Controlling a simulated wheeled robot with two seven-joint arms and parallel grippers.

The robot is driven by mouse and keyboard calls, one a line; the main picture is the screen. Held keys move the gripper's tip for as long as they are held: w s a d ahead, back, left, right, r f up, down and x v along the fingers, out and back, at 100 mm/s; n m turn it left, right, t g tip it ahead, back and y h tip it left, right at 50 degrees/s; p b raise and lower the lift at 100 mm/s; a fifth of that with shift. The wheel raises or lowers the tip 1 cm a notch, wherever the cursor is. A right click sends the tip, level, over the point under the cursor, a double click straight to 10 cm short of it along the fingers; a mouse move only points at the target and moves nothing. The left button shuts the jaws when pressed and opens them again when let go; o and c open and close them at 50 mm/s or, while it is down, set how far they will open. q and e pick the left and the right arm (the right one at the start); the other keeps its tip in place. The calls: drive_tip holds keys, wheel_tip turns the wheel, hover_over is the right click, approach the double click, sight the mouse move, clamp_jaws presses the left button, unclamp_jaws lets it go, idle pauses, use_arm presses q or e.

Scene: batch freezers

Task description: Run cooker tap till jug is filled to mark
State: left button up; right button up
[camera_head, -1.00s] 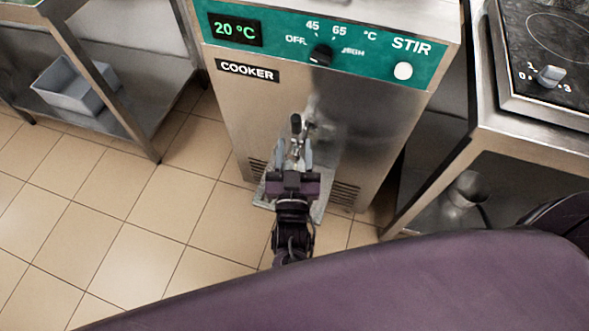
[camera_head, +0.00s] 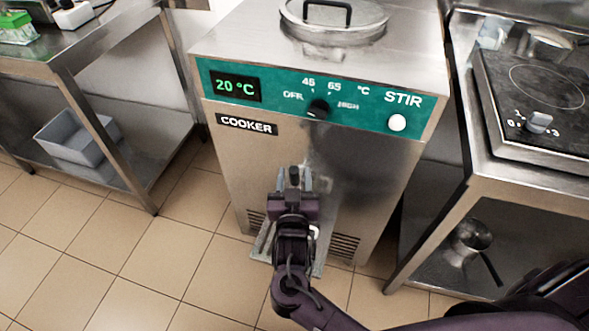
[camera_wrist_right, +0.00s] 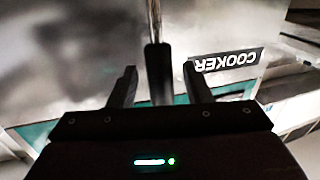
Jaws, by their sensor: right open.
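The cooker (camera_head: 345,165) stands in the middle with a black-handled tap lever (camera_head: 294,174) low on its front. My right gripper (camera_head: 294,181) is open at the tap, with its fingers on either side of the black handle. In the right wrist view the handle (camera_wrist_right: 158,75) stands between the two separated fingers (camera_wrist_right: 158,85); I see no clear grip on it. The tap spout is hidden behind my gripper. A pale curved edge (camera_head: 315,232) shows beside my wrist above the drip tray (camera_head: 262,245); I cannot tell whether it is the jug. No fill mark or liquid shows. My left gripper is out of view.
The cooker panel has a display (camera_head: 235,86) reading 20 °C, a black knob (camera_head: 318,109) and a white STIR button (camera_head: 397,122). A bench with a hob (camera_head: 540,90) stands right, a pot (camera_head: 470,240) below it. A shelf with a grey bin (camera_head: 75,140) stands left.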

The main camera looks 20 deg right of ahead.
drive_tip(key=shift+x, duration=1.4)
clamp_jaws()
